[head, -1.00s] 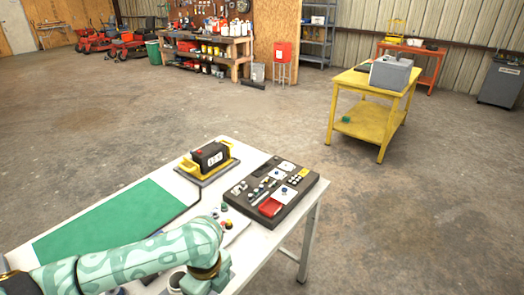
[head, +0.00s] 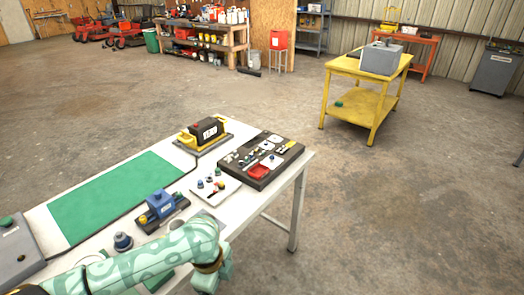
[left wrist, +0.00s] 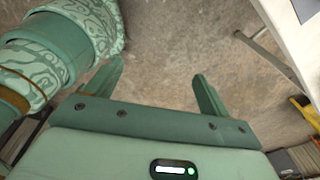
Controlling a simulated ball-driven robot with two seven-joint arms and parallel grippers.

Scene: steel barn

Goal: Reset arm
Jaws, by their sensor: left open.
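My left arm (head: 145,265) comes in from the left along the front edge of the white table. Its patterned green forearm ends at the left gripper, near the bottom edge of the head view; the fingers cannot be made out there. In the left wrist view the left gripper (left wrist: 158,85) is open, with its two green fingers wide apart. Nothing is between them, and bare concrete floor shows beyond. My right gripper is in neither view.
The white table (head: 228,220) holds a green mat (head: 120,195), a black-and-yellow device (head: 205,132), a dark parts tray (head: 262,160), a blue device (head: 160,204) and a grey box (head: 14,250). A yellow cart (head: 372,97) stands behind. Open floor lies to the right.

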